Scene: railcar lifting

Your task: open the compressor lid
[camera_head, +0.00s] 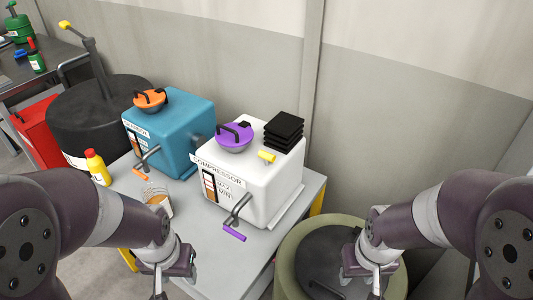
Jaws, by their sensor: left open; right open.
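The compressor (252,188) is a white box with a "COMPRESSOR" label on its front, standing on a grey table. Its round purple lid (236,137), with a black bar handle, sits on top toward the left and looks closed. A crank with a purple grip (234,233) sticks out of its front. My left gripper (168,285) is low at the front left, in front of the table and apart from the compressor. My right gripper (374,284) is low at the right, over the dark round top of a drum. Both are open and look empty; their fingertips are partly cut off.
A teal box (180,122) with an orange lid (150,99) and crank stands left of the compressor. Black stacked plates (284,131) and a yellow piece (267,156) lie on the compressor. A yellow bottle (97,167) and a wire-topped cup (158,201) stand nearby. An olive drum (290,262) stands right.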

